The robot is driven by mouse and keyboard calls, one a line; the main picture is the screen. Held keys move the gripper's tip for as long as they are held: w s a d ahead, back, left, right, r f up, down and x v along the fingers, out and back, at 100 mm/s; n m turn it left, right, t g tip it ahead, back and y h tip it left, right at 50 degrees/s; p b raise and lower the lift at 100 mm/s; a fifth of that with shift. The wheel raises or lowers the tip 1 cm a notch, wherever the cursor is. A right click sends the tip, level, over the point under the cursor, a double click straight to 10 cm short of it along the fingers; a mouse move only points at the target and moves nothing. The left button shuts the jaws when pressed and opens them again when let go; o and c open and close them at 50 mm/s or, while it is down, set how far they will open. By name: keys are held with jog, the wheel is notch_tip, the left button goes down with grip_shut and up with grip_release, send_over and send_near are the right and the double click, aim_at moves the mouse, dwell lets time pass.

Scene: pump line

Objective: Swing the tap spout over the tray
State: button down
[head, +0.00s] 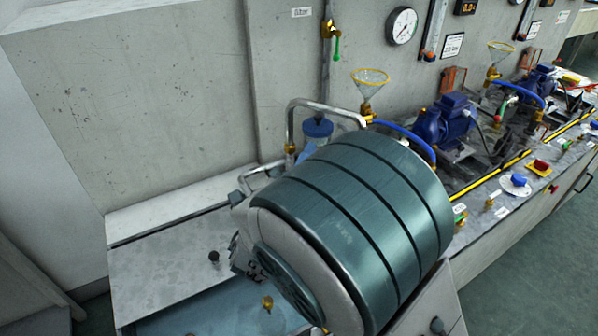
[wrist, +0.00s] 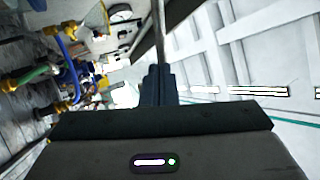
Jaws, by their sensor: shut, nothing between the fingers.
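The tap spout (head: 325,107) is an arched metal pipe on a brass fitting, standing behind my arm in the head view. Its outlet end reaches right, near the funnel, and its far part is close to my arm's outline. A pale blue, shallow basin (head: 190,320) lies at the bottom left; I cannot tell whether it is the tray. My gripper (wrist: 158,82) is shut and empty in the wrist view. A grey rod shows beyond its fingertips; I cannot tell what it is.
A yellow-rimmed funnel (head: 370,77), a blue pump (head: 447,122) and blue hoses stand right of the spout. A green-handled valve (head: 336,47) and a gauge (head: 402,26) are on the wall. The bench top (head: 150,270) at left is mostly clear.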

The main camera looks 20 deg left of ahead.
aim_at(335, 114)
jog(key=x, duration=0.7)
jog(key=shift+w, duration=0.2)
jog(key=shift+d+r+p, duration=0.1)
jog(key=shift+r+p, duration=0.1)
jog(key=shift+p, duration=0.25)
jog(key=w+p, duration=0.1)
jog(key=p, duration=0.2)
jog(key=w+d+p, duration=0.1)
jog(key=w+p, duration=0.1)
jog(key=p, duration=0.1)
jog(key=shift+w+d+r, duration=0.1)
jog(key=shift+w+r, duration=0.1)
jog(key=shift+w, duration=0.1)
jog(key=shift+w+f+p, duration=0.2)
jog(key=shift+w+p, duration=0.7)
jog(key=shift+p, duration=0.15)
jog(key=shift+d, duration=0.1)
